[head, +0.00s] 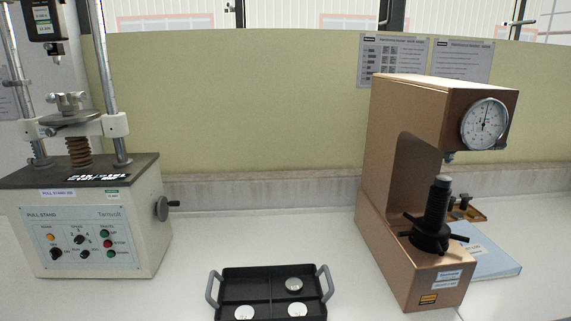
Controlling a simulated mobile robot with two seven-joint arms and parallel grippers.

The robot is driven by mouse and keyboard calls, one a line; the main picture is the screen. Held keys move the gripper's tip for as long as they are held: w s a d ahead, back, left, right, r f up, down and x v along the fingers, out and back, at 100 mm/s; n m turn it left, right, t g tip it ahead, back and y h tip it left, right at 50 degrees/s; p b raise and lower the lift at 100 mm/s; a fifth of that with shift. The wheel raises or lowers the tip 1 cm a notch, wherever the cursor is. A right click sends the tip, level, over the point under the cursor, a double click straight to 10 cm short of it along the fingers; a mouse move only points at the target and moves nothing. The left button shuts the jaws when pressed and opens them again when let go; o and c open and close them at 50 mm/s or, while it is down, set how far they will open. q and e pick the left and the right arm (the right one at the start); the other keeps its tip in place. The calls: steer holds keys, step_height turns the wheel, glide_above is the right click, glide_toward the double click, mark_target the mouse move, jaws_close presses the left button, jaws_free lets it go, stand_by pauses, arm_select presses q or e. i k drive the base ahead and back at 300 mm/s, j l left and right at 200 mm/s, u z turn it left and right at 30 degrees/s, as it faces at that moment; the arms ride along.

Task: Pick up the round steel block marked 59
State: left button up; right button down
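A black tray (247,273) with grey side handles stands at the bottom centre of the head view. It holds three round steel blocks. One block (293,284) lies at the right, towards the back. Another block (297,309) lies in front of it, near the tray's front. The third block (244,312) lies at the front left. The marks on the blocks are too small to read, so I cannot tell which one is marked 59. Neither of my grippers is in view.
A copper-coloured hardness tester (388,190) with a dial (484,124) stands right of the tray. A pull stand (95,225) stands at the left. The white bench (280,215) is clear behind the tray.

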mark_target(294, 286)
steer(key=i+j+z, duration=0.2)
steer(key=z, duration=0.3)
steer(key=i+j+z, duration=0.2)
steer(key=z, duration=0.3)
steer(key=j, duration=0.1)
